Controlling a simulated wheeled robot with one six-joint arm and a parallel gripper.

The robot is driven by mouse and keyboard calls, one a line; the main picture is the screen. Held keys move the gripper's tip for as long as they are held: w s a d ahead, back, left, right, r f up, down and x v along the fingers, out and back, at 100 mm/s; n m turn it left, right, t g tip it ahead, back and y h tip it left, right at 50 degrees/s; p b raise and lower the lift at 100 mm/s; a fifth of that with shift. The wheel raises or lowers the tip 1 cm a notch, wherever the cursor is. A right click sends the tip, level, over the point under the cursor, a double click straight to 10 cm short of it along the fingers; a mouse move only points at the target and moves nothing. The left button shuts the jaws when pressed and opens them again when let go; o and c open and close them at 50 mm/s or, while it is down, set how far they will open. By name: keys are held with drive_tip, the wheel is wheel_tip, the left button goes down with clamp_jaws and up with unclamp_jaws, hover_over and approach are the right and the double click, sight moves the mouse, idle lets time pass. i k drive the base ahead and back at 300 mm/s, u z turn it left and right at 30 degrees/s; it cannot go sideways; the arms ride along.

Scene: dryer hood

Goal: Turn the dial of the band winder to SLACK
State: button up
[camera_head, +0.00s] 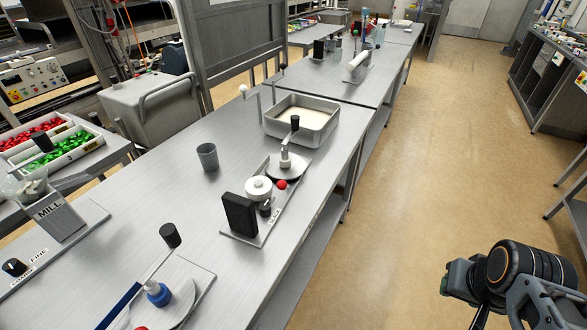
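A winder-like device, which I take to be the band winder, stands on a flat base plate (243,237) in the middle of the near metal table. It has a black upright block (239,214), a white round drum (258,188), a red ball knob (282,184) and a grey disc with a black-topped crank (295,124). A small black knob (265,208), possibly the dial, sits beside the block near a small label (275,215). The label is too small to read and the knob's setting cannot be told. Part of my arm shows at the lower right, well apart from the table; its fingertips are not visible.
A mill (52,217) with a black dial (14,267) stands at left. Another crank device (158,293) is at the table's front. A grey cup (207,156) and metal tray (318,119) stand near the winder. The floor (420,160) right of the table is clear.

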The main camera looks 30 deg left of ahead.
sight(264, 207)
drive_tip(key=i, duration=1.2)
drive_tip(key=u, duration=3.3)
